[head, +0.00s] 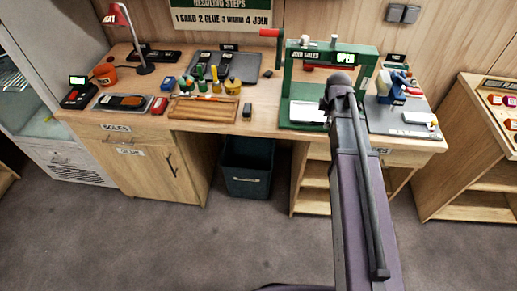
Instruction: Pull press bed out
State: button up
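The press is a green frame (367,66) standing on the workbench, with a "JOIN SOLES" sign, a lit "OPEN" display and a red handle (270,33) at its upper left. Its bed, a light plate (306,112) over a green base, lies low between the uprights. I cannot tell how far the bed sits in or out. My purple and dark arm rises from the bottom of the head view and covers the right part of the press opening. I cannot make out my gripper's fingers, nor whether anything touches the bed.
The bench (270,100) holds a red lamp (118,20), an orange pot (105,75), a wooden tray (203,111), several bottles and a small dark block (247,109) left of the press. A grey mat (385,118) lies right. A dark bin (247,170) stands underneath. Floor in front is clear.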

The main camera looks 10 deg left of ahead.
jog(key=w, duration=0.7)
jog(key=w+r+p, duration=0.1)
jog(key=w, duration=0.3)
notch_tip(320, 180, up, 13)
jog(key=s+p, duration=0.3)
jog(key=p, duration=1)
jog(key=s+f+m+g+b, duration=0.1)
jog(key=s+f+m+b, duration=0.2)
jog(key=s+m, duration=0.6)
jog(key=s+f+m+g+b, duration=0.1)
jog(key=s+f+m+b, duration=0.2)
jog(key=s+m, duration=0.5)
jog(key=s, duration=0.9)
jog(key=shift+d+f+m, duration=0.15)
jog(key=shift+f+m, duration=0.2)
jog(key=shift+m, duration=0.05)
